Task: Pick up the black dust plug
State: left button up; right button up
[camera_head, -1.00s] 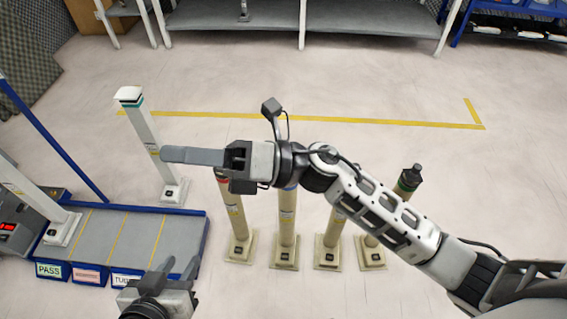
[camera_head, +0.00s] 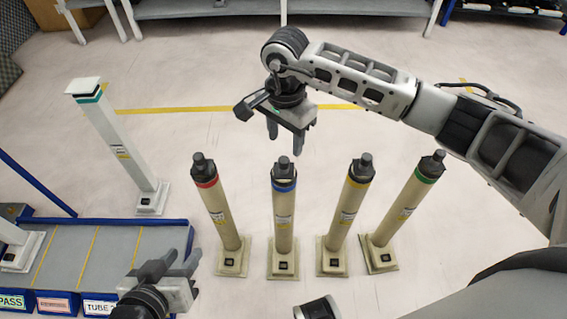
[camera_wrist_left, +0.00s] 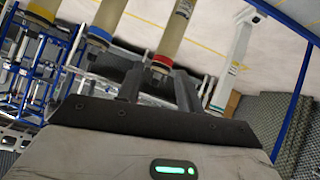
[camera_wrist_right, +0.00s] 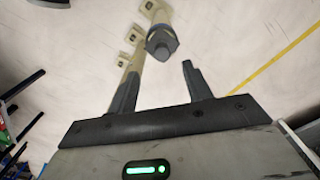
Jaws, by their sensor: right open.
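Black dust plugs cap a row of beige tubes with coloured bands. In the head view they are the red-banded tube's plug (camera_head: 203,164), the blue-banded tube's plug (camera_head: 284,168), the yellow-banded tube's plug (camera_head: 362,167) and the green-banded tube's plug (camera_head: 433,163). My right gripper (camera_head: 285,138) is open and empty, pointing down just above the blue-banded tube's plug, apart from it. My left gripper (camera_head: 182,262) is open and empty, low at left, pointing away from me.
A white post (camera_head: 128,140) stands left of the tubes. A blue-edged grey tray (camera_head: 112,255) with labelled sections lies at lower left. A grey shelf (camera_head: 210,9) is at the back. The floor behind the tubes is clear, with a yellow line (camera_head: 180,109).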

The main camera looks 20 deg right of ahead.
aim_at(284, 160)
notch_tip(284, 160, down, 4)
jog(key=shift+r, duration=0.15)
notch_tip(284, 160, down, 4)
jog(key=shift+w+a+r+b, duration=0.1)
jog(key=shift+a+r+b, duration=0.05)
jog(key=shift+b, duration=0.45)
jog(key=shift+f, duration=0.5)
pick_arm(q)
jog(key=f, duration=0.2)
jog(key=shift+w+d+f+g, duration=0.15)
jog(key=shift+d+f+g, duration=0.15)
pick_arm(e)
jog(key=c, duration=1.1)
